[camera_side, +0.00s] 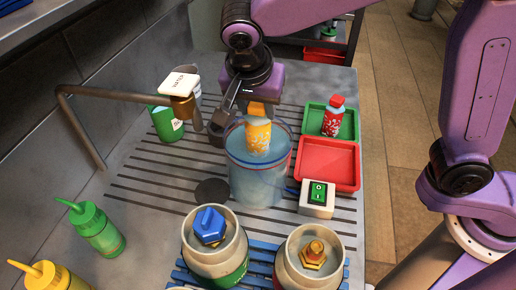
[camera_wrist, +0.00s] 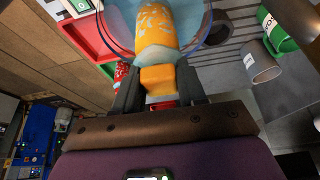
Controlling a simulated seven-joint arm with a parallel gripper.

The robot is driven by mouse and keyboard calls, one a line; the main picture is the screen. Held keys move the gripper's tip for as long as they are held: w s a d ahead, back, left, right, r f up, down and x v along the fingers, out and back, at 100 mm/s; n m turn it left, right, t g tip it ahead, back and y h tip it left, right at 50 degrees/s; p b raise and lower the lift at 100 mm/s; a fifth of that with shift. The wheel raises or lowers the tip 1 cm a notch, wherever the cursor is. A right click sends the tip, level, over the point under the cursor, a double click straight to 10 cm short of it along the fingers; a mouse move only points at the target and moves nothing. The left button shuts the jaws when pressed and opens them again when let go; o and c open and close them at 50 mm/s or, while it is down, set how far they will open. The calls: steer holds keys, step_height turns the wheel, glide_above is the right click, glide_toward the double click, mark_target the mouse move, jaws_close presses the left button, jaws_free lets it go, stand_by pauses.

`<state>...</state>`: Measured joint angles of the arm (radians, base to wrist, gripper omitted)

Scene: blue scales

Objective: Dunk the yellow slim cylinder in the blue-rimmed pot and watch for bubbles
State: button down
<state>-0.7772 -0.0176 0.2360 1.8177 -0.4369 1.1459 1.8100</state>
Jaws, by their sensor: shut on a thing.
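The yellow slim cylinder (camera_side: 258,136) has white markings and an orange top. My gripper (camera_side: 258,104) is shut on that top, and the cylinder hangs below it. In the wrist view the cylinder (camera_wrist: 155,28) extends away from the two dark fingers (camera_wrist: 158,86). The blue-rimmed pot (camera_side: 250,182) is clear-walled and holds pale bluish liquid. The cylinder's lower end shows within the pot's rim outline, seemingly above the liquid. I cannot tell exactly how deep it is. No bubbles are visible. The pot's rim also shows in the wrist view (camera_wrist: 207,22).
Right of the pot are a green tray (camera_side: 309,122) with a red bottle (camera_side: 332,119), a red tray (camera_side: 330,178) and a white switch box (camera_side: 317,200). A green mug (camera_side: 165,124) and brown tap pipe (camera_side: 125,94) stand left. Two canisters (camera_side: 218,258) (camera_side: 305,274) stand in front.

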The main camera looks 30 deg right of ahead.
steer(key=shift+r, duration=4.65)
steer(key=shift+d, duration=0.1)
